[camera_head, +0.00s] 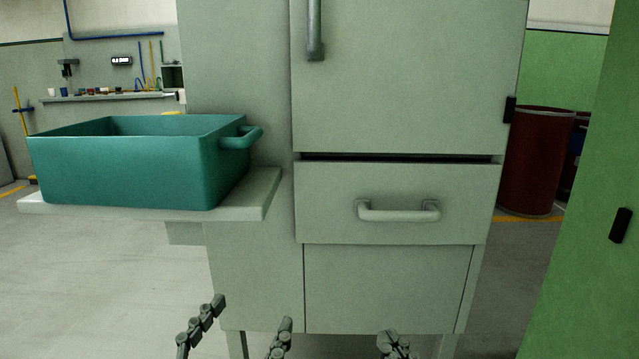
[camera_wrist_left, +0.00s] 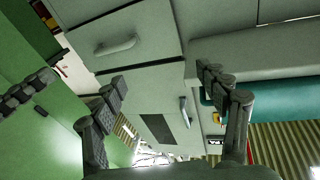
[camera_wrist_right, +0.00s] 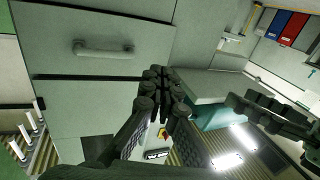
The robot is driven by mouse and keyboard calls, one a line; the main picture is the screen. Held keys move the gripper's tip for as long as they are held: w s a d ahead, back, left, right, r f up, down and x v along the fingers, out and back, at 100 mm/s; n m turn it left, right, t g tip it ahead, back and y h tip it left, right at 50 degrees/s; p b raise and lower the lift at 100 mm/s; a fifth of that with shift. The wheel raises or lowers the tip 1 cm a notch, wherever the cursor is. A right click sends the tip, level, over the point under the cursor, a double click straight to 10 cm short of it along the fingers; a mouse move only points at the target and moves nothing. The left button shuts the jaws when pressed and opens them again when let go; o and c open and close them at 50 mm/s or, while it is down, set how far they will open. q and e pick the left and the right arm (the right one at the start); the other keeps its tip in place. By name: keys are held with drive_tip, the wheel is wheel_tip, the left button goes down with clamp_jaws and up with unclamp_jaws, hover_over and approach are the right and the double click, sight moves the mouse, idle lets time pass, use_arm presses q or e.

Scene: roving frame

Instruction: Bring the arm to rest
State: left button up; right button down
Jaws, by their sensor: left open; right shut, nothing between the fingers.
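My left gripper (camera_head: 240,335) is at the bottom of the head view, in front of the cabinet, its two fingers spread apart. In the left wrist view it (camera_wrist_left: 165,92) is also open, with nothing between the fingers. My right gripper (camera_head: 394,346) is at the bottom edge, further right, only its fingertips showing. In the right wrist view its fingers (camera_wrist_right: 163,90) meet and hold nothing. Both grippers are low in the head view, below the drawer handle (camera_head: 398,211) and apart from it.
The grey cabinet (camera_head: 390,286) stands ahead, with a drawer (camera_head: 330,190) and a dark gap along the drawer's top. A teal bin (camera_head: 125,170) sits on a side shelf (camera_head: 262,195) at left. A green panel (camera_head: 580,270) stands at right, red drums (camera_head: 535,160) behind.

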use_arm(q)
drive_tip(key=s+a+f+n+g+y+p, duration=0.1)
drive_tip(key=a+f+g+y+p, duration=0.2)
drive_tip(key=f, duration=0.7)
drive_tip(key=s+a+f+n+g+y+p, duration=0.1)
drive_tip(key=a+f+g+p, duration=0.3)
drive_tip(key=f, duration=0.6)
use_arm(e)
drive_tip(key=s+d+f+g+h+b, duration=0.15)
drive_tip(key=d+f+g, duration=0.25)
drive_tip(key=f, duration=0.4)
drive_tip(key=w+d+f+g+h, duration=0.1)
drive_tip(key=d+f+g+h, duration=0.2)
drive_tip(key=f, duration=0.5)
use_arm(q)
drive_tip(key=s+a+f+n+g+y+p, duration=0.1)
drive_tip(key=s+a+f+g+y+p, duration=0.2)
drive_tip(key=s+a+f+g, duration=0.5)
drive_tip(key=s+a+f+p, duration=0.1)
drive_tip(key=s+a+f, duration=0.1)
drive_tip(key=s+f, duration=0.1)
drive_tip(key=shift+s+a+f, duration=0.2)
drive_tip(key=shift+a, duration=0.15)
use_arm(e)
drive_tip(key=s+d+f+m+g+h, duration=0.2)
drive_tip(key=s+d+f+g, duration=0.5)
drive_tip(key=s+d+f, duration=0.3)
drive_tip(key=shift+s+d+f, duration=0.2)
drive_tip(key=shift+s+f, duration=0.7)
drive_tip(key=shift+f, duration=0.05)
